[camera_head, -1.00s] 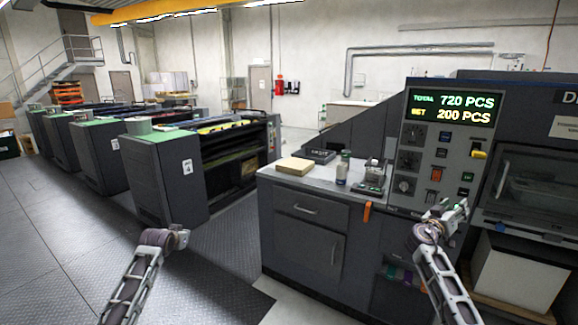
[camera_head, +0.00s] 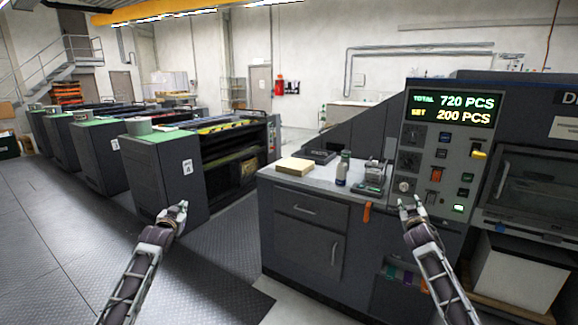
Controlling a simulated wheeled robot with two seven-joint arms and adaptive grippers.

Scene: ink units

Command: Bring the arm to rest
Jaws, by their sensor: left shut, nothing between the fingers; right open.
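My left gripper (camera_head: 181,207) is shut and empty, raised over the floor at the lower middle left, in front of the grey printing unit. My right gripper (camera_head: 409,202) is open and empty, in front of the right part of the counter and just below the control panel (camera_head: 434,150). Both arms come up from the bottom edge of the head view. Neither gripper appears to hold anything. The panel's display (camera_head: 451,107) reads 720 PCS and 200 PCS.
The counter (camera_head: 325,180) carries a yellowish block (camera_head: 295,166), a small bottle (camera_head: 342,168), a dark flat device (camera_head: 319,156) and a metal device (camera_head: 370,179). Grey printing units (camera_head: 165,172) stand in a row at the left. The floor at the lower left is clear.

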